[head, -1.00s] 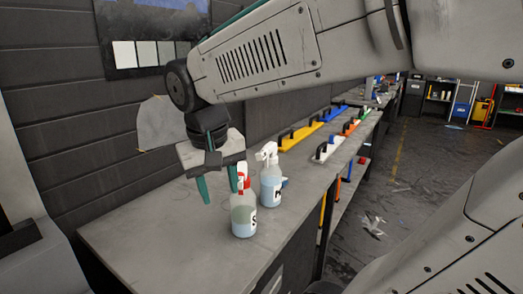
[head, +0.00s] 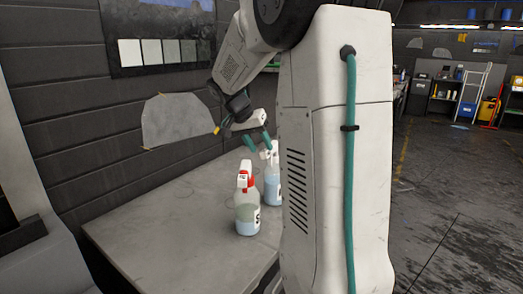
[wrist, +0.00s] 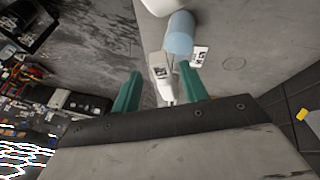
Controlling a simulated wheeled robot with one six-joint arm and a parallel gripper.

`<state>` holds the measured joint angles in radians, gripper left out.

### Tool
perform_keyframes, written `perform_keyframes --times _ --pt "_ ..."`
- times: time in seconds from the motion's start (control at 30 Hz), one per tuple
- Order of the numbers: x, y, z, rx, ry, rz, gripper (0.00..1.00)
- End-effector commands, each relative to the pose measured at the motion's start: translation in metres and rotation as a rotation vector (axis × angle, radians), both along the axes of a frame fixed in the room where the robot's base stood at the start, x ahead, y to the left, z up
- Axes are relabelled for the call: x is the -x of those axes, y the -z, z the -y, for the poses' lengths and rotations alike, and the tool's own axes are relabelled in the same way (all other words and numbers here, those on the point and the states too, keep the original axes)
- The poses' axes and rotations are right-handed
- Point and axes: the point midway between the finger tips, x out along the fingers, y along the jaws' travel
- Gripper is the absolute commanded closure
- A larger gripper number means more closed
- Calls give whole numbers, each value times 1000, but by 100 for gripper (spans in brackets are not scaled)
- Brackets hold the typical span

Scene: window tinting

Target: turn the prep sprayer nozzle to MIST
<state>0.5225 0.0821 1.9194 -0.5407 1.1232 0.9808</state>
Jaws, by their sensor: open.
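Two spray bottles stand upright on the grey workbench (head: 175,235). The front bottle (head: 247,212) has a red and white head and a label that looks like an S. The bottle behind it (head: 271,188), with a white head and blue liquid, seems to be the prep sprayer; my arm partly hides it. In the wrist view, its blue body (wrist: 180,33) and white spray head (wrist: 161,72) show. My gripper (head: 259,142) is open just above that head. The head appears between the green fingers (wrist: 161,72); contact cannot be told. The nozzle setting is unreadable.
The front bottle stands close beside the white-headed one. A dark plank wall with a pale film sheet (head: 180,118) and a sample board (head: 158,50) is behind the bench. The front left of the bench is clear.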

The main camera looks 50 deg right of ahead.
Motion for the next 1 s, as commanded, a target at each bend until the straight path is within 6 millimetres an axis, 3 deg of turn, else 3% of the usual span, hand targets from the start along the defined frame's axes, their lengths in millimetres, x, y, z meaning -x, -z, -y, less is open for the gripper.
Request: perform_keyframes --times 0.2,0.5,0.67,1.0 --pt "4 19 9 -2 0 -2 56" --pt "4 21 10 0 -1 0 56" --pt "4 21 10 -1 -1 -1 100" --pt "3 22 10 7 -2 -30 100"
